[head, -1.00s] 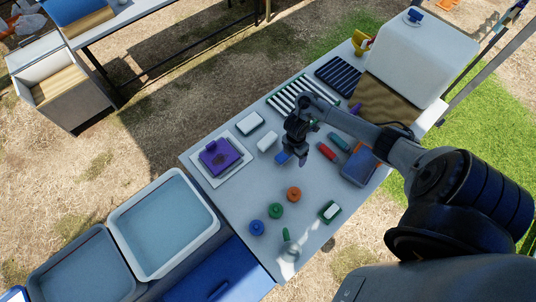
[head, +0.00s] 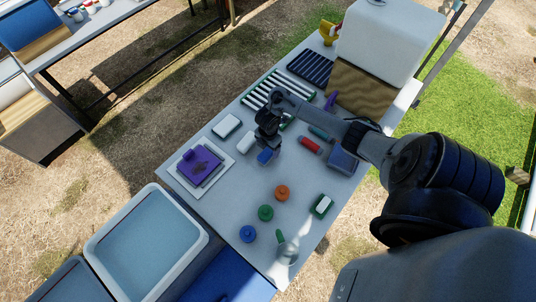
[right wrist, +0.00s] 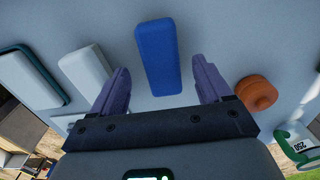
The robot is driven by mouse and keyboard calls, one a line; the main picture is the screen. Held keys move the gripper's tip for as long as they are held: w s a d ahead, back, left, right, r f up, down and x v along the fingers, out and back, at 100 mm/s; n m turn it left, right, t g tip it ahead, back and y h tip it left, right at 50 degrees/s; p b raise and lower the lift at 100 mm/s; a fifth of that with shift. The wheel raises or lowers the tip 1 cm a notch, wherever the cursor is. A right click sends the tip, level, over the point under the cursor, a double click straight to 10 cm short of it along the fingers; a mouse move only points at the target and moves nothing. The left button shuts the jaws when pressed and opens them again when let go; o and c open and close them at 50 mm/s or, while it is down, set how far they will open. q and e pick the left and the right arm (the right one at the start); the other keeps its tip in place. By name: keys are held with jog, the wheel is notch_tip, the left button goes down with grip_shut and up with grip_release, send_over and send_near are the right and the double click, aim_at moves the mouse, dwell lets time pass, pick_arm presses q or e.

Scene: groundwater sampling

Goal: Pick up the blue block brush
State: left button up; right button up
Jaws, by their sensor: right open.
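The blue block brush (head: 265,157) lies on the light table, just below my right gripper (head: 268,140) in the head view. In the right wrist view the blue block brush (right wrist: 158,55) is a long rounded bar lying ahead of and between the two fingers. My right gripper (right wrist: 160,92) is open, with its two purple-grey fingers apart and nothing between the tips that I can see touching them. My left gripper does not show in either view.
White blocks (head: 246,142) lie left of the brush. A red block (head: 310,145), an orange round piece (head: 282,193), a green one (head: 265,213) and a blue one (head: 248,234) lie nearby. A purple block on a white tray (head: 176,181) stands left. Striped racks (head: 277,95) are behind.

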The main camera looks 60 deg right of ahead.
aim_at(268, 151)
jog(key=shift+a+f+b, duration=0.1)
jog(key=shift+f+b, duration=0.35)
jog(key=shift+f, duration=1.45)
jog(key=shift+s, duration=0.1)
jog(key=c, duration=1.1)
jog(key=shift+o, duration=0.2)
jog(key=shift+r, duration=0.1)
